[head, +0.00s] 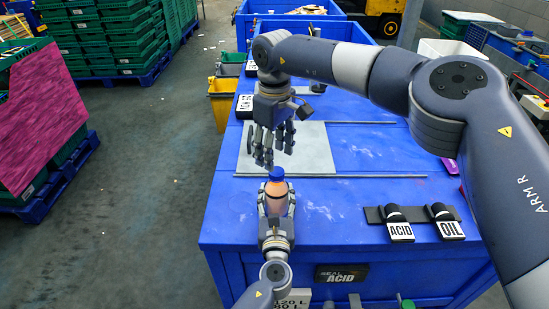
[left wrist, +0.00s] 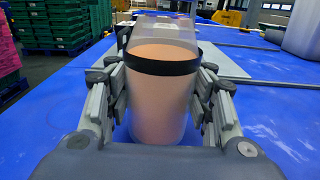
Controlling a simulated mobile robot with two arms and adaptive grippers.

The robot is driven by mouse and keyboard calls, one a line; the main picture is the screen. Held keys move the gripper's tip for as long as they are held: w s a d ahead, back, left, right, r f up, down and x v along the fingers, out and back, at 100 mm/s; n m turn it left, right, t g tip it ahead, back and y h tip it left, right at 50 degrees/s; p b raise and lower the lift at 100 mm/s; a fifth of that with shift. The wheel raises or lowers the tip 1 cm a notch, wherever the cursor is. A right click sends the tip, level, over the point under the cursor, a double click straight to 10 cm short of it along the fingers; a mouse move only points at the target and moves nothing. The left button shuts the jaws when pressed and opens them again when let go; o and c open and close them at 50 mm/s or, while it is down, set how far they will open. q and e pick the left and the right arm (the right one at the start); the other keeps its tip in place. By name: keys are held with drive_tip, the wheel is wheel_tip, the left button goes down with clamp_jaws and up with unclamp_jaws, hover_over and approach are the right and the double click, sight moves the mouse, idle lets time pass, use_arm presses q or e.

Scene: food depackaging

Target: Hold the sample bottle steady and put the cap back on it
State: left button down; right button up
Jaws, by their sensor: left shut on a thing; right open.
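The sample bottle (head: 277,201) stands upright near the front edge of the blue table, with orange contents. My left gripper (head: 276,194) is shut around its body. My right gripper (head: 274,156) is open, fingers pointing down, just beyond and above the cap, apparently holding nothing.
A grey plate (head: 313,150) lies behind the bottle, between thin rails (head: 340,176). Black holders with ACID (head: 400,232) and OIL (head: 452,231) tags are at the right front. A yellow bin (head: 222,103) stands left of the table. The table between bottle and holders is clear.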

drive_tip(key=shift+c, duration=0.2)
drive_tip(key=n, duration=0.5)
drive_tip(key=shift+s+n, duration=0.15)
drive_tip(key=shift+n, duration=0.25)
drive_tip(key=n, duration=0.7)
drive_tip(key=shift+a+r, duration=0.1)
drive_tip(key=shift+r, duration=0.2)
drive_tip(key=n, duration=0.7)
drive_tip(key=shift+s+r, duration=0.15)
drive_tip(key=shift+r, duration=0.05)
drive_tip(key=n, duration=0.7)
drive_tip(key=shift+r, duration=0.25)
drive_tip(key=n, duration=0.5)
drive_tip(key=shift+r, duration=0.2)
drive_tip(key=n, duration=0.5)
drive_tip(key=shift+r, duration=0.2)
drive_tip(key=n, duration=0.5)
drive_tip(key=shift+d+r+n, duration=0.15)
drive_tip(key=shift+d+n, duration=0.1)
drive_tip(key=shift+n, duration=0.05)
drive_tip(key=n, duration=0.5)
drive_tip(key=shift+d+r+n, duration=0.1)
drive_tip(key=shift+r+n, duration=0.15)
drive_tip(key=shift+n, duration=0.05)
